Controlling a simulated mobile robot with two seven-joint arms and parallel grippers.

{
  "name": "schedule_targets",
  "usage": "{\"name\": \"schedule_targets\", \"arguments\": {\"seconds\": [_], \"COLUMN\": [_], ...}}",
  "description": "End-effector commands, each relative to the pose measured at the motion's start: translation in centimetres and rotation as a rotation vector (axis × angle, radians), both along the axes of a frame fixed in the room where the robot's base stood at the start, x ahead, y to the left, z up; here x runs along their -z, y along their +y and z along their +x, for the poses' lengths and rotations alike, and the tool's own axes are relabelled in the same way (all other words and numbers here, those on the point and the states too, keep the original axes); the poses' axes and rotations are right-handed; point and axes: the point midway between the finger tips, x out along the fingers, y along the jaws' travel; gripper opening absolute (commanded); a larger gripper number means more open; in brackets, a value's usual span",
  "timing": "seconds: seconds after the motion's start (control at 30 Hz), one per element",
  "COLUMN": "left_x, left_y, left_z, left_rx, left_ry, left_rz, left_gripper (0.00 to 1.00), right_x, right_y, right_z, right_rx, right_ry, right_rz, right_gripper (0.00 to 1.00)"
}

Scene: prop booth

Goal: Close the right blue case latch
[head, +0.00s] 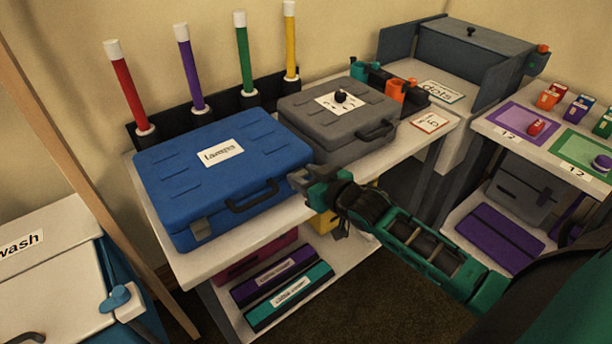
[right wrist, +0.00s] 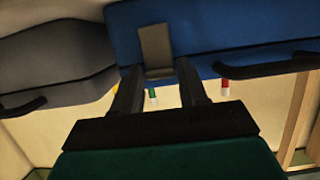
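The blue case (head: 215,165), labelled "lamps", lies shut on the table with its handle (head: 252,196) and grey left latch (head: 201,229) on the front. My right gripper (head: 303,178) is at the case's front right corner and hides the right latch in the head view. In the right wrist view, which is upside down, the grey right latch (right wrist: 154,45) shows on the blue case (right wrist: 215,35). The fingers of my right gripper (right wrist: 159,68) are apart, one to each side of the latch's end. I cannot tell whether they touch it or whether it lies flat. My left gripper is out of view.
A grey case (head: 335,115) stands close to the right of the blue case; it also shows in the right wrist view (right wrist: 50,60). Coloured tubes (head: 187,68) stand in a rack behind. Boxes (head: 290,297) lie on the lower shelf. A wooden post (head: 85,190) rises at left.

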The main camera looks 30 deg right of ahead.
Motion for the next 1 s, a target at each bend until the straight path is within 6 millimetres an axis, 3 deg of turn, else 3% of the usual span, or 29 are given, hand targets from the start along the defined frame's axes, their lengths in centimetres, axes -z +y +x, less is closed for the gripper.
{"name": "schedule_targets", "arguments": {"seconds": [0.2,0.57,1.0], "left_x": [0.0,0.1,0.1], "left_y": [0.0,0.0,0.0], "left_z": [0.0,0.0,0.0], "left_rx": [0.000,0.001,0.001], "left_ry": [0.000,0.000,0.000], "left_rz": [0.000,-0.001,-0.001], "left_gripper": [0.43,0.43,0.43], "right_x": [0.0,-0.2,-2.5], "right_y": [0.0,-0.1,-0.6], "right_z": [0.0,-0.8,-8.1], "right_rx": [0.000,0.000,0.000], "right_ry": [-0.001,-0.001,0.002], "right_rz": [0.000,0.000,0.000], "right_gripper": [0.62,0.62,0.62]}}
